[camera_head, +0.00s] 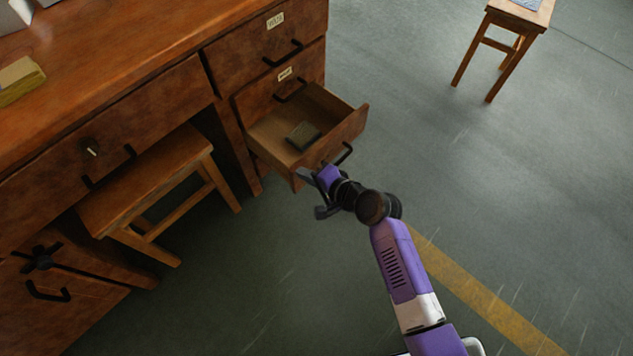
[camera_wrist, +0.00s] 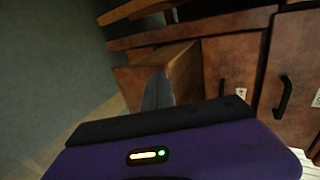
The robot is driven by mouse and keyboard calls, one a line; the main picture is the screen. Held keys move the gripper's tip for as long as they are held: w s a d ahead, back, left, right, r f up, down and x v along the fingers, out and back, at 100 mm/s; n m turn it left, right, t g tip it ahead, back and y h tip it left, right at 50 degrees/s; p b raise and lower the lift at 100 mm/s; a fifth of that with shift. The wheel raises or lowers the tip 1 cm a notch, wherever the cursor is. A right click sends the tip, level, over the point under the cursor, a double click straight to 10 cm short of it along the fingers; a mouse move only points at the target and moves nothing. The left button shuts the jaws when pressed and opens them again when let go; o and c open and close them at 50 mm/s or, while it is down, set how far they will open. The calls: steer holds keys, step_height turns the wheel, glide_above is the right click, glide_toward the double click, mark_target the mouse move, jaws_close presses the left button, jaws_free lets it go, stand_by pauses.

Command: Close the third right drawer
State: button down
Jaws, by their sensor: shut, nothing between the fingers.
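The third right drawer (camera_head: 346,131) of the wooden desk is pulled out in the head view. A small dark box (camera_head: 303,136) lies inside it, and a dark handle (camera_head: 343,154) is on its front. My gripper (camera_head: 307,174) is shut and empty at the lower left end of the drawer front. I cannot tell whether it touches the wood. In the wrist view the grey fingers (camera_wrist: 157,92) overlap a wooden drawer part (camera_wrist: 184,68).
Two shut drawers with labels and handles sit above, the top one (camera_head: 262,45) being larger. A wooden stool (camera_head: 150,180) stands under the desk at left. Another stool (camera_head: 503,47) stands at the upper right. The floor (camera_head: 480,190) right of the drawer is clear.

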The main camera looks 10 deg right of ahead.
steer(key=w+a+b, duration=0.5)
steer(key=w+a, duration=0.6)
steer(key=w, duration=0.4)
steer(key=shift+w+a+b, duration=0.2)
steer(key=shift+w+b, duration=0.1)
steer(key=shift+w, duration=0.05)
steer(key=shift+r, duration=0.2)
